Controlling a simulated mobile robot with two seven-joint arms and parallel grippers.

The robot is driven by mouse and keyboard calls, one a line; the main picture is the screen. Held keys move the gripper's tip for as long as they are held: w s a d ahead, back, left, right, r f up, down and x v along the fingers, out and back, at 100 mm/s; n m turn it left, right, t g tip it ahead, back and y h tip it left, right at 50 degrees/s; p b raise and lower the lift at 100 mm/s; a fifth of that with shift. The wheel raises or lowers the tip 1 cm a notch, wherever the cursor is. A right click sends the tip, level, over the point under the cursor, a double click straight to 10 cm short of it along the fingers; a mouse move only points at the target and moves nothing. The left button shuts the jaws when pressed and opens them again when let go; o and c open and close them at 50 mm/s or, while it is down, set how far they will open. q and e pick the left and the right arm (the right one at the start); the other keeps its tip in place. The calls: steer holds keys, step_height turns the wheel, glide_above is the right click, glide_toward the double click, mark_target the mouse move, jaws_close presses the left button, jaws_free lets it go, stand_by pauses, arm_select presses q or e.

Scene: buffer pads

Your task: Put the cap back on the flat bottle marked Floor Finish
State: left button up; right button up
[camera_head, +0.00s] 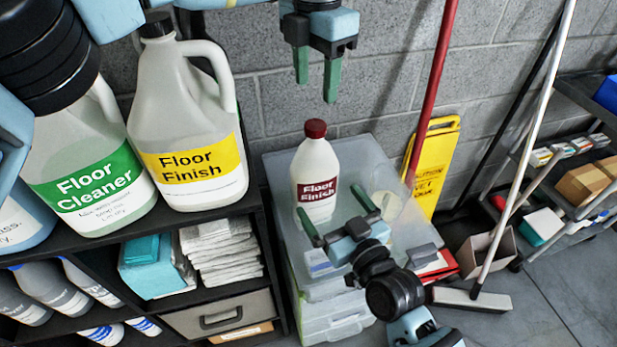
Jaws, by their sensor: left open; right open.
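A white bottle (312,164) with a dark red Floor Finish label stands upright on the clear plastic drawer unit (375,150). A dark red cap (315,128) sits on its neck; I cannot tell how firmly. My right gripper (327,199) is open low at the bottle, one green finger on either side of its lower part; contact is unclear. My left gripper (317,74) is open and empty above the bottle, fingers pointing down, apart from the cap. A larger handled jug (188,120) with a yellow Floor Finish label and black cap stands on the shelf at left.
A Floor Cleaner jug (88,160) stands on the black shelf (120,232). A red pole (432,90), a yellow caution sign (436,160) and a broom (472,300) are right of the drawer unit. The unit's top has bare room right of the bottle.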

mark_target(322, 190)
arm_select(q)
steer(key=shift+s+d+r, duration=0.1)
steer(key=shift+s, duration=0.05)
arm_select(e)
steer(key=shift+s, duration=0.1)
steer(key=shift+x, duration=3.9)
steer(key=shift+d, duration=0.1)
steer(key=c, duration=1.6)
arm_select(q)
steer(key=n, duration=0.6)
arm_select(e)
steer(key=shift+c, duration=0.2)
arm_select(q)
steer(key=n, duration=0.7)
